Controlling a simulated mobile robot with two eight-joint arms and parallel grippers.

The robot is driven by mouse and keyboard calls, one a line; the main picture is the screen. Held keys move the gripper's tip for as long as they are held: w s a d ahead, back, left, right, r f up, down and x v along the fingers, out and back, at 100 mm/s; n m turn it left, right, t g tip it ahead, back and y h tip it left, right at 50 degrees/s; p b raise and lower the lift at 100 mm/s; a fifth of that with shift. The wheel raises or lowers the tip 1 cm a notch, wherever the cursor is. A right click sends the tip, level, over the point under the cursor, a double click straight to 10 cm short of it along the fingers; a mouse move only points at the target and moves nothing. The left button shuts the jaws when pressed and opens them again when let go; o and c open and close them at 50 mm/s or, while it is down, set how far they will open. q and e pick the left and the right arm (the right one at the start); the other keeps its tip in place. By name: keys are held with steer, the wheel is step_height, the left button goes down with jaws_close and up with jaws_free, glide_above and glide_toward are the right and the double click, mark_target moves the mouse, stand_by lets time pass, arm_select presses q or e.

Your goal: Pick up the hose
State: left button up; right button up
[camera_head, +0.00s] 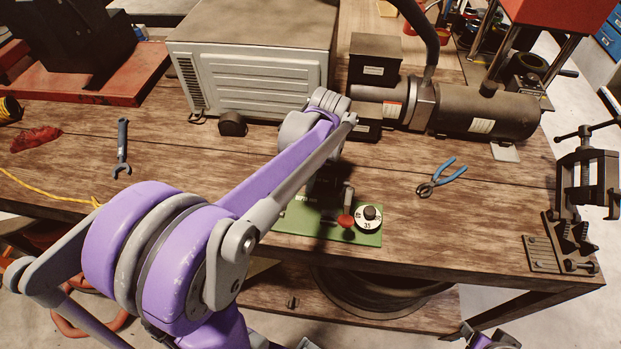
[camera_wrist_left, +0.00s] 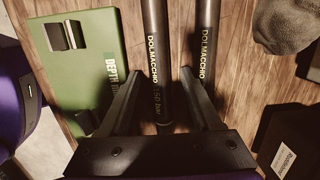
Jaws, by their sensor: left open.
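Two black hose lengths with yellow lettering run side by side in the left wrist view; whether they are one hose cannot be told. One hose length (camera_wrist_left: 156,40) lies between the fingers of my left gripper (camera_wrist_left: 160,72), which is open. The other hose length (camera_wrist_left: 207,38) is outside the right-hand finger. In the head view my left arm reaches over the bench and hides most of the hose and the gripper. Part of my right gripper (camera_head: 488,338) shows at the bottom edge, too cut off to read its jaws.
A green depth gauge box (camera_head: 372,238) with a dial lies at the bench's front edge, and also left of the fingers in the wrist view (camera_wrist_left: 85,75). Blue pliers (camera_head: 441,177), a wrench (camera_head: 122,147), a grey metal cabinet (camera_head: 255,68) and a motor (camera_head: 485,110) stand around.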

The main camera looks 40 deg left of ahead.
arm_select(q)
jaws_close()
steer(key=shift+r, duration=0.1)
stand_by(0.4)
